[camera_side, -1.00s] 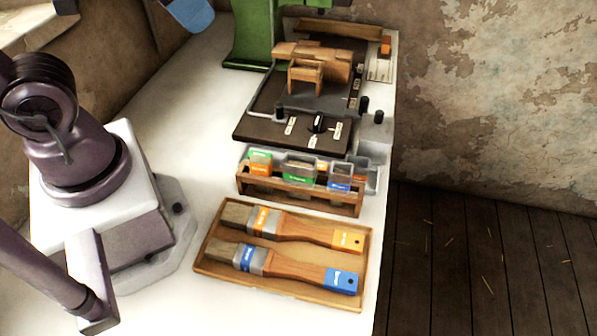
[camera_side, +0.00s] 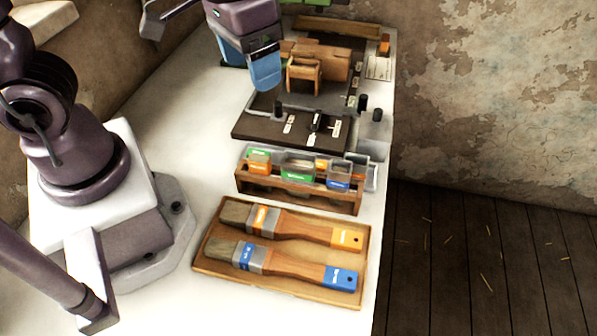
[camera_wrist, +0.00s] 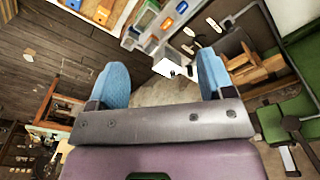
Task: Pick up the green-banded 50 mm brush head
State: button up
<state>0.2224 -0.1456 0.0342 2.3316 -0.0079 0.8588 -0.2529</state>
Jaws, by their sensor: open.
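In the side view, a wooden rack (camera_side: 300,194) holds brush heads with grey metal parts and coloured labels. A green-labelled head (camera_side: 298,177) sits in the middle, between an orange one (camera_side: 258,167) and a blue one (camera_side: 338,184). Another green label shows behind the orange one. I cannot read the sizes. My gripper (camera_side: 250,62) is open, with blue fingertips, above the dark fixture behind the rack. In the wrist view the space between the fingers (camera_wrist: 162,72) is empty. Green, orange and blue labels show at the top of that view.
A wooden tray (camera_side: 210,266) in front of the rack holds an orange-banded brush (camera_side: 300,228) and a blue-banded brush (camera_side: 300,267). A dark panel with black knobs (camera_side: 290,131) and a wooden block (camera_side: 304,75) stand behind the rack. The white bench left of the rack is clear.

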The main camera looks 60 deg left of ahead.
aim_at(299, 161)
jog(key=w+d+f+n+g, duration=0.1)
jog(key=w+d+f+n, duration=0.3)
jog(key=w+f+n, duration=0.3)
jog(key=shift+n, duration=0.6)
jog(key=f, duration=0.4)
jog(key=s+f, duration=0.1)
jog(key=f, duration=0.7)
jog(key=shift+s+a+f, duration=0.15)
jog(key=shift+s+a, duration=0.05)
jog(key=shift+a, duration=0.1)
jog(key=shift+c, duration=0.4)
jog(key=c, duration=0.6)
